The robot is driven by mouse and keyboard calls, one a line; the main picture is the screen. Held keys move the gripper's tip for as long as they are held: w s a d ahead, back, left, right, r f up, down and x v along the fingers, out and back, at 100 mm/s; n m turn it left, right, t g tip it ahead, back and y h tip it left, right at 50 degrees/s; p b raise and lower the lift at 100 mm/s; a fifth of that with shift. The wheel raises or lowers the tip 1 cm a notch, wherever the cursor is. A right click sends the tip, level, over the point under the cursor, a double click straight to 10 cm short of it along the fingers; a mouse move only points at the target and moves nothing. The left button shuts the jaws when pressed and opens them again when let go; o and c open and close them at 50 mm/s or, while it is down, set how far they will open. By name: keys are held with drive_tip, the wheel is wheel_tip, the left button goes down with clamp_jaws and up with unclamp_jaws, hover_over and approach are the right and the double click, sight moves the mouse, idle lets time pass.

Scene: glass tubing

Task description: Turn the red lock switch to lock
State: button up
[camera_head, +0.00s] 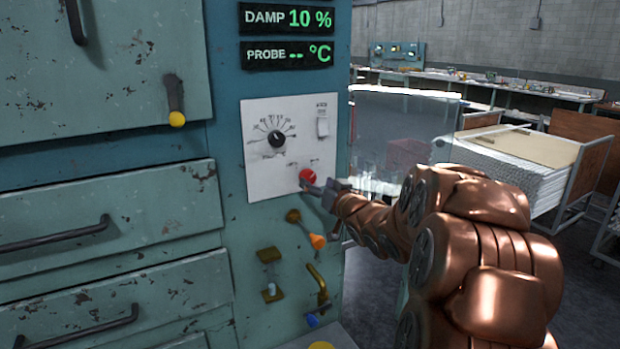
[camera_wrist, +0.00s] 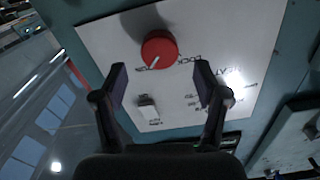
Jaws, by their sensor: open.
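The red lock switch (camera_head: 308,176) is a round knob low on a white control plate (camera_head: 262,185) on the teal cabinet. In the wrist view the red switch (camera_wrist: 160,46) shows a white pointer line aimed down-left, toward small print that seems to read RUN. The word LOCK is printed to the right of that. My gripper (camera_head: 317,187) is close in front of the switch in the head view and covers part of its surroundings. In the wrist view my gripper (camera_wrist: 162,80) has its two dark fingers spread, with the switch beyond and between their tips. Contact is not visible.
On the plate are a black dial (camera_head: 277,141) and a white rocker switch (camera_head: 322,126). Below hang an orange-tipped lever (camera_head: 317,241), a brass latch (camera_head: 270,275) and a blue-tipped handle (camera_head: 313,319). Drawers with dark handles are at left. Open floor lies right of the cabinet.

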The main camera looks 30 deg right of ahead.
sight(310, 178)
drive_tip(key=shift+w+d, duration=0.2)
drive_tip(key=shift+w, duration=2.3)
drive_tip(key=shift+c, duration=0.2)
drive_tip(key=c, duration=1.1)
